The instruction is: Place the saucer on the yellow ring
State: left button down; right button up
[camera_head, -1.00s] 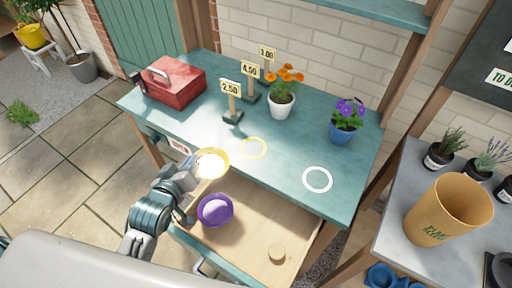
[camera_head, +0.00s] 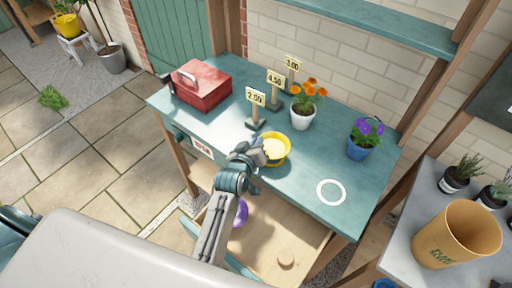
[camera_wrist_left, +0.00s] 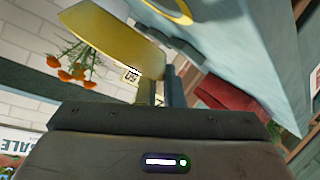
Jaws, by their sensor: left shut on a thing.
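My left gripper (camera_head: 264,153) is shut on the yellow saucer (camera_head: 284,141) by its near left edge, over the teal bench top. The saucer also shows large in the left wrist view (camera_wrist_left: 118,42), tilted in that picture. The yellow ring (camera_wrist_left: 178,12) shows in part in the wrist view, on the teal surface with a gap between it and the saucer. In the head view the ring is hidden or cannot be told apart from the saucer. My right gripper is not in view.
A white ring (camera_head: 331,192) lies to the right on the bench. Orange flowers in a white pot (camera_head: 302,117), price signs (camera_head: 256,103), a red toolbox (camera_head: 202,86) and a blue pot (camera_head: 360,149) stand behind. An open drawer below holds a purple bowl (camera_head: 240,214).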

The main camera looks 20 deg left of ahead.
pick_arm(q)
notch_tip(320, 180, down, 3)
jog(key=shift+p, duration=0.55)
jog(key=shift+f, duration=0.2)
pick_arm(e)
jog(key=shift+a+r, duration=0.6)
pick_arm(q)
jog(key=c, duration=1.8)
grip_release()
jog(key=shift+s, duration=0.1)
jog(key=shift+c, duration=0.2)
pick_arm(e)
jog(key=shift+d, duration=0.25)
